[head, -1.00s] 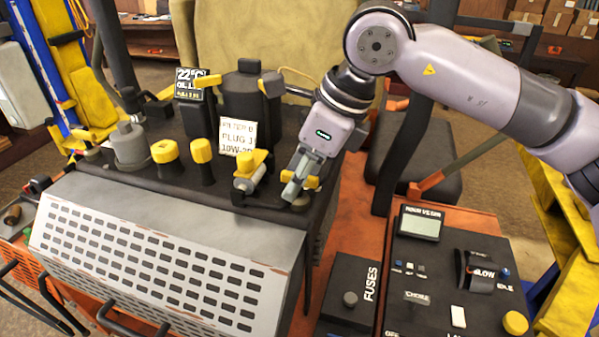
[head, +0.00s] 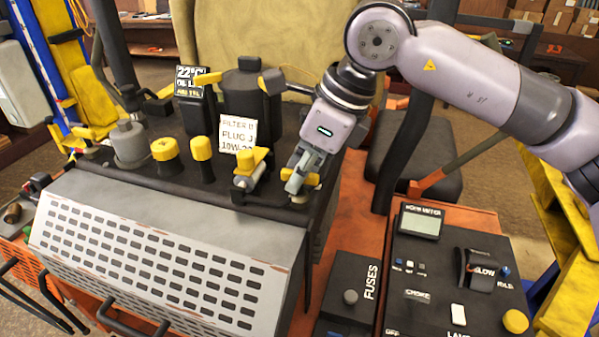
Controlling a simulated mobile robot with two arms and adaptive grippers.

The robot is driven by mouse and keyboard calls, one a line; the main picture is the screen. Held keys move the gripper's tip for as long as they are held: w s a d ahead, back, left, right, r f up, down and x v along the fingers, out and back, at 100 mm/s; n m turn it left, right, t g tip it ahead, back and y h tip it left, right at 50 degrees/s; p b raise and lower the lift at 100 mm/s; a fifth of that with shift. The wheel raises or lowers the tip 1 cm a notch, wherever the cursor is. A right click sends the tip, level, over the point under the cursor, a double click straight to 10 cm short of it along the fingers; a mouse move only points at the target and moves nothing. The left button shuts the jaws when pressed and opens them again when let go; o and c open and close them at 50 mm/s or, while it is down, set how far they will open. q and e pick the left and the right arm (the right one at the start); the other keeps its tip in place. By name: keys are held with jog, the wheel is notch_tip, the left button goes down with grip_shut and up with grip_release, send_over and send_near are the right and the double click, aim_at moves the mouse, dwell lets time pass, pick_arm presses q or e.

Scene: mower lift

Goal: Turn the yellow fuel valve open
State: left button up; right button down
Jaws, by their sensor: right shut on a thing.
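The yellow fuel valve (head: 314,180) is a small yellow handle near the right front corner of the dark engine deck. My right gripper (head: 298,181) comes down from above and is shut on this handle. Yellow shows on both sides of the grey fingers; they hide the handle's middle and most of the valve body. I cannot tell the handle's exact angle. My left gripper is not in view.
Just left of the valve stands a silver fitting with a yellow top (head: 252,160). Further left are yellow caps (head: 202,149) and a label card (head: 238,135). A perforated grey cover (head: 150,262) slopes in front. A control panel (head: 440,275) lies to the right.

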jog(key=shift+f+n+g+b, duration=0.1)
jog(key=shift+n+g+b, duration=0.3)
jog(key=shift+n+b, duration=0.55)
jog(key=shift+n+g, duration=0.4)
jog(key=shift+n, duration=0.75)
jog(key=n+g, duration=0.1)
jog(key=n, duration=0.1)
jog(key=shift+n, duration=0.3)
jog(key=n+g, duration=0.1)
jog(key=n, duration=0.1)
jog(key=shift+n, duration=0.4)
jog(key=n, duration=0.1)
jog(key=n+h, duration=0.1)
jog(key=shift+r+n+g, duration=0.2)
jog(key=shift+n+g, duration=0.1)
jog(key=shift+g, duration=0.1)
jog(key=shift+n+g+p, duration=0.3)
jog(key=shift+n+p, duration=0.25)
jog(key=shift+n, duration=0.35)
jog(key=shift+n+h+p, duration=0.9)
jog(key=shift+n+p, duration=0.4)
jog(key=shift+n, duration=0.4)
